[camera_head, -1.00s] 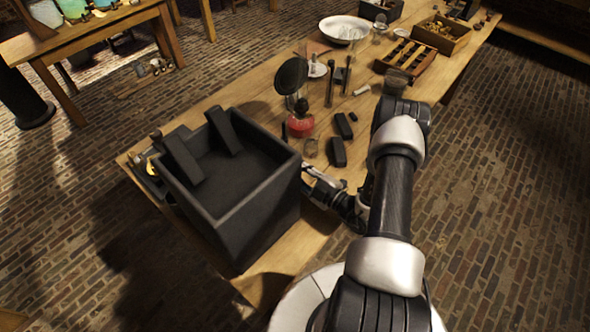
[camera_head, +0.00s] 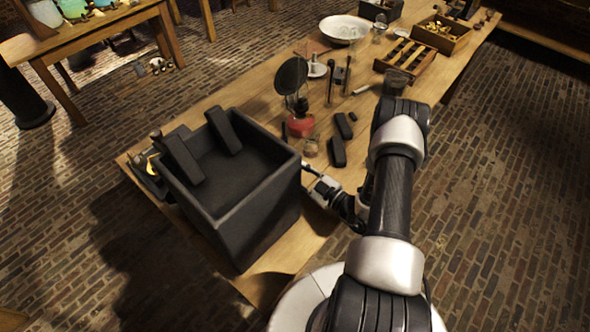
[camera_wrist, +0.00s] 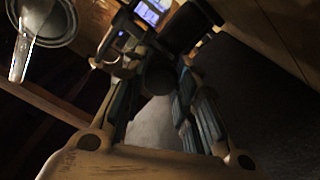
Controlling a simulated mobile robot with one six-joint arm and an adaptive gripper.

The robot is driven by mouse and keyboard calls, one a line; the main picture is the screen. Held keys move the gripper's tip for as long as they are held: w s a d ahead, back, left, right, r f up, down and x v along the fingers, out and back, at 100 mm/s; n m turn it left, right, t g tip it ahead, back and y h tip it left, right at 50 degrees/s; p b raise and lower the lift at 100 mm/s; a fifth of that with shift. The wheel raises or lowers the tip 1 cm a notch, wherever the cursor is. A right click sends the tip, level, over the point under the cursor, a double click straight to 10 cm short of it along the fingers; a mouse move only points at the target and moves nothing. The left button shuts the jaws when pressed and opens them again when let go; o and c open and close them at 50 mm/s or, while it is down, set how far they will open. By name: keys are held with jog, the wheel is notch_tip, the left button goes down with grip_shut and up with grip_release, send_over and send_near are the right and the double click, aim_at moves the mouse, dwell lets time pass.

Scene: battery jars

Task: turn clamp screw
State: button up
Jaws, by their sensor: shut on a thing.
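A large black open-topped box (camera_head: 255,222) stands at the near left end of the wooden table, with two dark slabs (camera_head: 181,158) leaning over its rim. My gripper (camera_head: 312,177) is low beside the box's right wall, near the table's front edge. In the wrist view my gripper (camera_wrist: 158,85) has its two fingers on either side of a dark rounded part (camera_wrist: 158,74), which I take for the clamp screw. It is shut on this part. The shadow hides the part's full shape and what it is fixed to.
A red-based burner (camera_head: 300,127) and a small glass jar (camera_head: 311,148) stand behind my gripper. Dark blocks (camera_head: 338,152) lie to their right.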

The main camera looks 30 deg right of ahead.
jog(key=o, duration=1.1)
jog(key=v, duration=1.2)
